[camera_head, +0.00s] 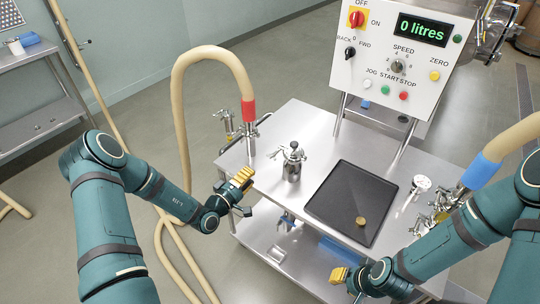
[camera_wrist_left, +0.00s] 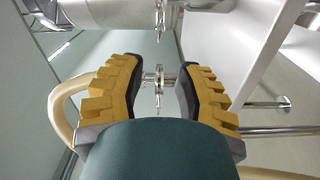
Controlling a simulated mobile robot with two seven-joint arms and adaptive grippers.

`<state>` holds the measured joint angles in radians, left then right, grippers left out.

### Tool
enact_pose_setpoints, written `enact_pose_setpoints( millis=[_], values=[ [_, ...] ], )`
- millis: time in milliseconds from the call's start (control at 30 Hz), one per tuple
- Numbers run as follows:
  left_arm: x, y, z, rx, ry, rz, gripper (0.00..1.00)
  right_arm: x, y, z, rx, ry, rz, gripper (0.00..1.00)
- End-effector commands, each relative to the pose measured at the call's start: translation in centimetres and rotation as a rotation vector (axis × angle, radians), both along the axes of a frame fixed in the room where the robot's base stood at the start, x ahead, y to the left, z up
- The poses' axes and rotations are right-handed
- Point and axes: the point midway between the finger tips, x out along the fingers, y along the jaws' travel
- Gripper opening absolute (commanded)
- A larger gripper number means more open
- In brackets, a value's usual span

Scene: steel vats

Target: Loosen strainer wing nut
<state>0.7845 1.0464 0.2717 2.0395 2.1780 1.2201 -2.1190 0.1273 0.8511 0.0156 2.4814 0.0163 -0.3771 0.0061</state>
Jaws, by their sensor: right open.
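A small steel strainer pot (camera_head: 291,168) stands upright on the steel table in the head view, with a wing-like fitting (camera_head: 293,147) on its top. My left gripper (camera_head: 243,179) is left of the pot, near the table's left edge, apart from it. In the left wrist view its two yellow-padded fingers (camera_wrist_left: 158,85) are spread open. A small steel fitting (camera_wrist_left: 158,75) shows in the gap; I cannot tell whether it is the wing nut or lies beyond the fingers. My right gripper (camera_head: 340,275) is open and low at the table's front edge.
A black tray (camera_head: 335,190) with a small brass-coloured round piece (camera_head: 361,221) lies right of the pot. A white-faced gauge (camera_head: 421,183) is further right. A beige hose (camera_head: 181,110) with a red collar rises at the left. A control panel (camera_head: 396,55) stands behind.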

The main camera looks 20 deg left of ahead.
Motion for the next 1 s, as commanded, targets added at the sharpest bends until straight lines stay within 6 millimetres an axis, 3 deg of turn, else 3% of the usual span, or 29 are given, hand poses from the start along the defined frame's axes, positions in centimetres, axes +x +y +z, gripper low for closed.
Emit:
enact_pose_setpoints(
  millis=[600, 1000],
  values=[
    [10.3, -3.8, 0.0, -0.001, -0.001, -0.003, 0.33, -0.3, 0.0, -0.8, 0.002, 0.007, 0.005, 0.34],
    [11.8, -4.4, 0.1, -0.002, 0.0, -0.003, 0.33, -0.3, 0.1, -1.0, 0.002, 0.008, 0.006, 0.34]
  ],
)
